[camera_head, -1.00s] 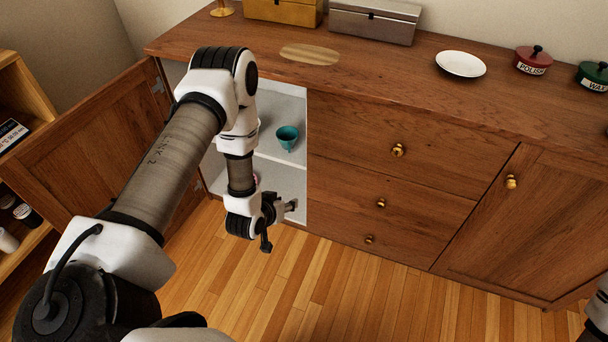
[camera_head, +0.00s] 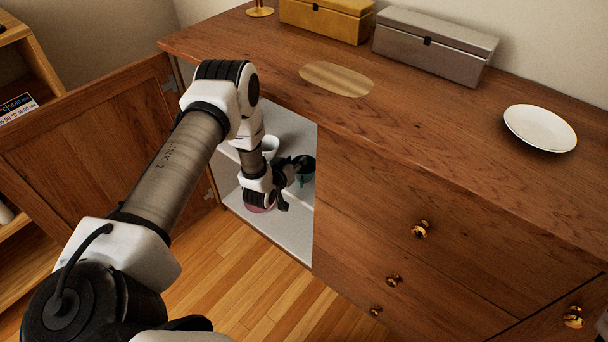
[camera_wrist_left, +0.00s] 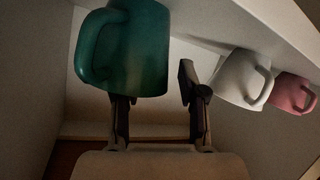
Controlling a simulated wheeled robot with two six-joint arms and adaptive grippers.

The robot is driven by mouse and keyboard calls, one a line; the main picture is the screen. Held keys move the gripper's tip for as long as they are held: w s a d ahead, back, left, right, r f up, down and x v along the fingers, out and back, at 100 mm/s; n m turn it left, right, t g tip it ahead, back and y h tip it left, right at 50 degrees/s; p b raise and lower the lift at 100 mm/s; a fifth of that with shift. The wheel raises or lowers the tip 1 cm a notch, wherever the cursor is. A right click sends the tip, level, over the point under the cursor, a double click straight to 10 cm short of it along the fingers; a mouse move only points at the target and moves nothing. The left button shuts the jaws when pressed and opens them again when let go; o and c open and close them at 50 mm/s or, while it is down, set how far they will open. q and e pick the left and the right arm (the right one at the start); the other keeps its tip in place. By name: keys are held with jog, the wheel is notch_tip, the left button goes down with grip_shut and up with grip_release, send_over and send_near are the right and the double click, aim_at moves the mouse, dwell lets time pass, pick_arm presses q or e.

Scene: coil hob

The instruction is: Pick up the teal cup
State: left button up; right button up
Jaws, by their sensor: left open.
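The teal cup (camera_head: 307,174) is inside the open cabinet, just right of my left gripper (camera_head: 292,180), which partly hides it. In the left wrist view the teal cup (camera_wrist_left: 140,50) is large and close, with its handle on the left. There my left gripper (camera_wrist_left: 155,92) is open, its fingers apart. The cup covers the tip of the left finger; the right finger stands clear of it. I cannot tell whether finger and cup touch. My right gripper is out of view.
A white cup (camera_head: 270,146) stands in the cabinet; it also shows in the left wrist view (camera_wrist_left: 238,78), beside a pink cup (camera_wrist_left: 292,93). The open cabinet door (camera_head: 100,150) is on the left. A plate (camera_head: 540,128) and two boxes stand on the cabinet top.

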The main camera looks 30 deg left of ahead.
pick_arm(q)
jog(key=shift+r, duration=0.1)
grip_shut()
jog(key=shift+r, duration=0.1)
